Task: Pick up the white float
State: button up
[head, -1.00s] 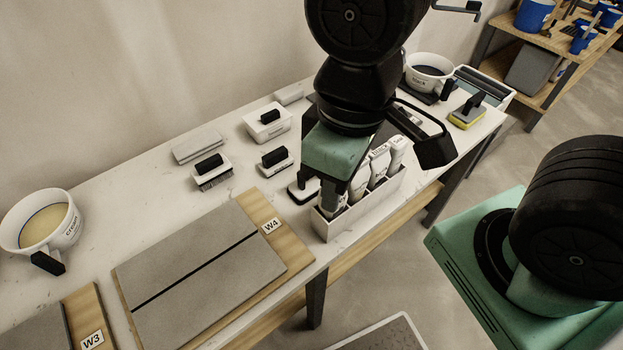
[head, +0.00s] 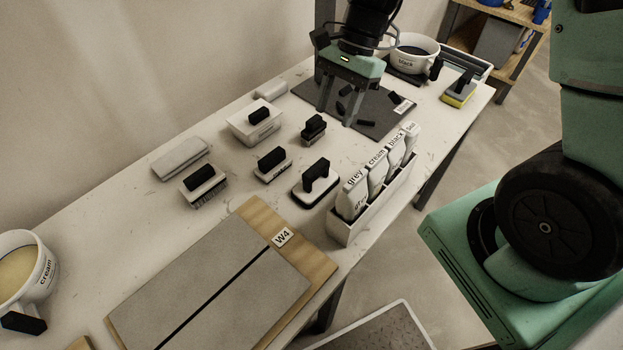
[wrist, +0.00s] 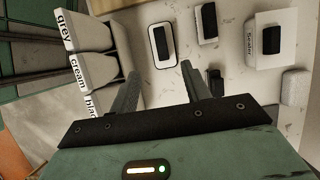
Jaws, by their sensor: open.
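The tool that looks like the white float (head: 316,192) has a flat white base with a dark rim and an upright black handle. It lies on the table just left of the bottle rack, and also shows in the wrist view (wrist: 162,61). My gripper (head: 338,110) is open and empty, fingers pointing down, beyond the float and above the dark mat. In the wrist view my gripper (wrist: 160,75) has its two fingertips apart, with the float showing past the gap. Nothing hides the float's handle.
A rack (head: 345,232) of labelled bottles stands right of the float. A smaller black-handled block (head: 272,165), a brush (head: 203,186), a small dark brush (head: 314,130) and a white box (head: 254,127) lie nearby. The W4 board (head: 318,262) is in front.

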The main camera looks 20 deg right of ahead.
aim_at(317, 167)
jog(key=x, duration=1.2)
jog(key=shift+f, duration=0.25)
jog(key=x, duration=0.4)
jog(key=shift+w+a+f, duration=0.15)
jog(key=shift+w+f, duration=0.05)
jog(key=shift+f, duration=0.25)
grip_shut()
